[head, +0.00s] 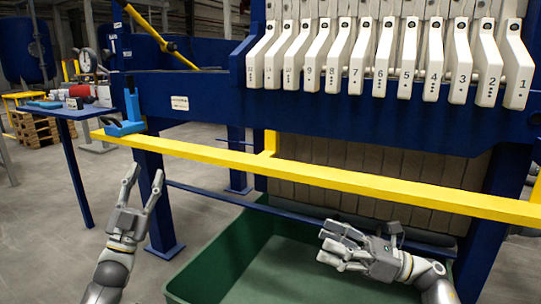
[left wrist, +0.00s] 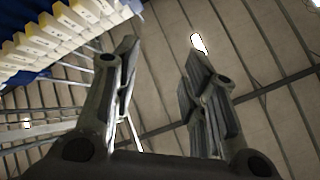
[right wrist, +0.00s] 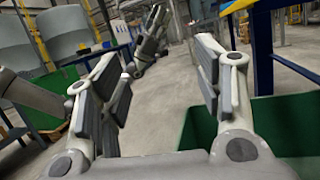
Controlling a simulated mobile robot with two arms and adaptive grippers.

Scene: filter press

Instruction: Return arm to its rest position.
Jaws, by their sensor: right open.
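The yellow rail (head: 330,178) crosses in front of the blue press frame (head: 200,95). Numbered white plate handles (head: 357,58) hang above. A blue table (head: 62,112) with small items stands at the left. Grey floor is clear at the lower left.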

